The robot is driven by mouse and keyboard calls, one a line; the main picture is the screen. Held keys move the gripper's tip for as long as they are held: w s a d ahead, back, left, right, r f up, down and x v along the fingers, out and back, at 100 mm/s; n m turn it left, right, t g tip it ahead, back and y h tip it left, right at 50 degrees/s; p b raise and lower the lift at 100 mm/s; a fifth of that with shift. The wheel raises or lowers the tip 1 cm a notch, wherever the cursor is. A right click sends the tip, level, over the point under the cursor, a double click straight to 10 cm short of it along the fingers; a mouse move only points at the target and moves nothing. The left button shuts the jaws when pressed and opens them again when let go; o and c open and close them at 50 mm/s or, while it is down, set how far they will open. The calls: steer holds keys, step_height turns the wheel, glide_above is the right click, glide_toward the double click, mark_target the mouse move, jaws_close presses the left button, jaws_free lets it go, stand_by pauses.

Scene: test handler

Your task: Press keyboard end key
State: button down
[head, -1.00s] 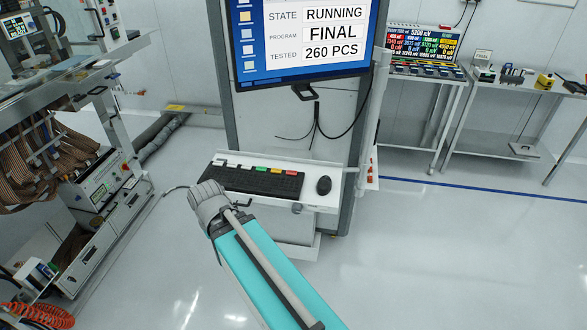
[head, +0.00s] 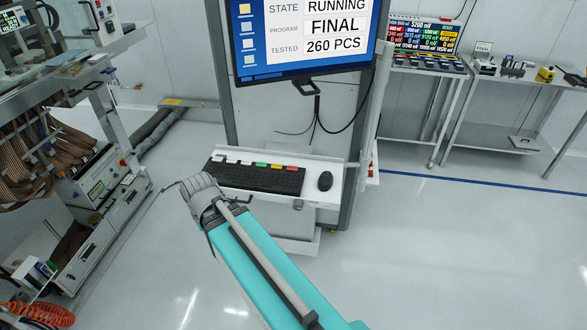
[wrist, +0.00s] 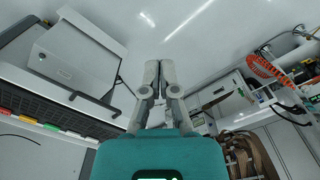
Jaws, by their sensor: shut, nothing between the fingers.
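The black keyboard (head: 258,179) lies on a white shelf (head: 311,188) below the monitor. Its top row has white keys at the left, then green, yellow and red keys toward the right. The key labels are too small to read, so I cannot pick out the end key. In the wrist view my gripper (wrist: 159,68) is shut and empty, its two fingers side by side. The keyboard also shows at the left of the wrist view (wrist: 48,111), apart from the fingertips.
A dark mouse (head: 325,181) sits right of the keyboard. The monitor (head: 305,38) hangs above, with cables below it. A machine with brown ribbon cables (head: 35,137) stands at the left, and tables with devices stand at the right. The front floor is open.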

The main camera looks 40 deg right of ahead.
steer(key=w+d+m+t+y, duration=0.1)
steer(key=w+d+t+y, duration=0.1)
steer(key=w+d, duration=0.65)
step_height(320, 180, up, 3)
steer(key=m+t+b, duration=0.2)
steer(key=m+t, duration=0.3)
steer(key=t, duration=0.2)
glide_above(293, 168)
steer(key=shift+s+r, duration=0.1)
steer(key=shift+r, duration=0.05)
steer(key=shift+a, duration=0.1)
step_height(293, 168, down, 9)
steer(key=b, duration=0.9)
steer(key=shift+r, duration=0.1)
steer(key=shift+f, duration=0.2)
steer(key=shift+f+b, duration=0.25)
steer(key=shift+b, duration=0.25)
